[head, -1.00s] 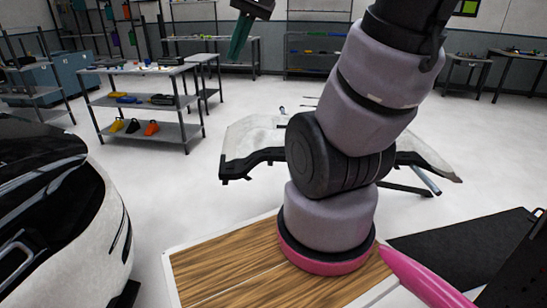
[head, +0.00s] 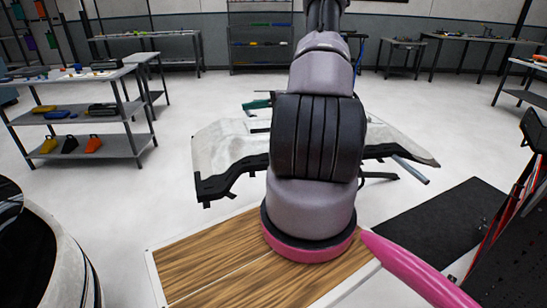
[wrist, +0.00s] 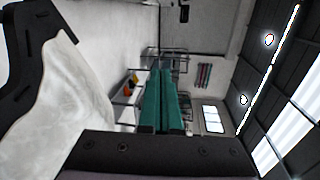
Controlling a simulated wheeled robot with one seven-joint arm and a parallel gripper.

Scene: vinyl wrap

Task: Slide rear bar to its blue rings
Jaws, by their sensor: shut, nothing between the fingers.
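My gripper's green fingers (wrist: 160,76) are pressed together in the wrist view with nothing between them. In the head view the gripper (head: 256,104) shows small at the left of my arm, over the far edge of a whitish panel (head: 225,140). The panel rests on a stand with black edge pieces. A grey-blue bar (head: 410,171) sticks out below the panel's right side, apart from my gripper; I cannot tell whether it is the rear bar. No blue rings can be made out. My arm hides the middle of the panel and stand.
A black mat (head: 440,222) lies at the right beside a dark tool panel (head: 510,240). Pale floor is free around the stand.

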